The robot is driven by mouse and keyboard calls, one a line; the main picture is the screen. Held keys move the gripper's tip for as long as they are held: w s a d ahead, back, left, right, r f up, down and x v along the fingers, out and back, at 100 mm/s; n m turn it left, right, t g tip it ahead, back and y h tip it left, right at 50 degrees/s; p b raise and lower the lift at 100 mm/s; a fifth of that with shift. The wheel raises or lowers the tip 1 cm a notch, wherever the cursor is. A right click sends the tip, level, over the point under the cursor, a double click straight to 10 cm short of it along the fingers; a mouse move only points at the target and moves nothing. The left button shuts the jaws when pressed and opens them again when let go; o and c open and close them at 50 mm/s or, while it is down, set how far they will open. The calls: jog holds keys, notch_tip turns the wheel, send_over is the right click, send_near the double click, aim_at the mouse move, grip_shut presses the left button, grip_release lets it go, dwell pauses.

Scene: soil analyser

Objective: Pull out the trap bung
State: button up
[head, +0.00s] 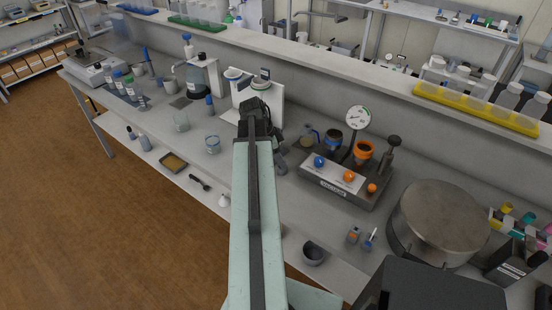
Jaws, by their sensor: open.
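The vacuum unit (333,187) stands on the bench right of my arm, with blue and orange knobs on its front. A small glass vessel (308,139) with an amber tint stands at its back left. Beside it are a dark cup with a blue band (333,141) and an orange funnel (364,149). I cannot tell which small part is the trap bung. My arm reaches over the bench, left of the unit.
A round pressure gauge (358,119) rises behind the unit, and a dark post (384,158) stands at its right. A large round metal drum (438,222) is farther right. A grey cup (313,253) sits near the front edge. Beakers (212,144) and bottles stand left of my arm.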

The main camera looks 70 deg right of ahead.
jog(key=shift+s+d+f, duration=0.1)
jog(key=shift+f, duration=0.15)
grip_shut()
dwell(1.2)
dwell(0.3)
jog(key=shift+r+p, duration=0.7)
jog(key=shift+p, duration=0.05)
jog(key=shift+r+p, duration=2.45)
